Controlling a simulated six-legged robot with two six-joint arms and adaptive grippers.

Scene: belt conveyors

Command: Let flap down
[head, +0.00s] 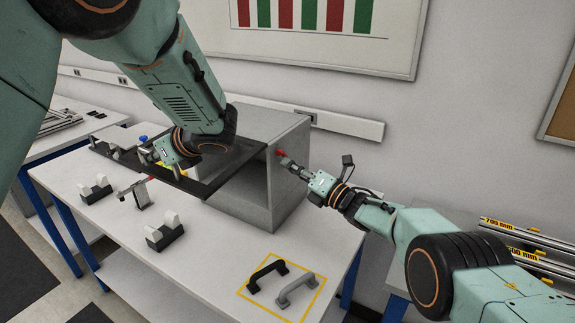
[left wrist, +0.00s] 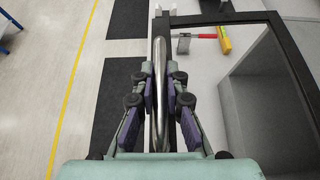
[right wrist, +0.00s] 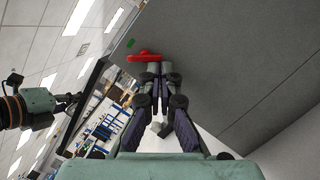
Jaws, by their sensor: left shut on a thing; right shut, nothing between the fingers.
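The flap (head: 203,191) is a black see-through frame that sticks out to the left from the open front of a grey box (head: 287,180). Its frame also shows in the left wrist view (left wrist: 297,82). My left gripper (head: 150,156) is at the flap's outer side. In the left wrist view its fingers are shut on the flap's silver bar handle (left wrist: 158,85). My right gripper (head: 285,160) is shut and empty beside the box's side wall. Its tips are close to a small red part (right wrist: 145,56) on that wall; I cannot tell whether they touch it.
A black handle (head: 267,272) and a grey handle (head: 296,288) lie in a yellow square at the front right. A wall chart hangs behind.

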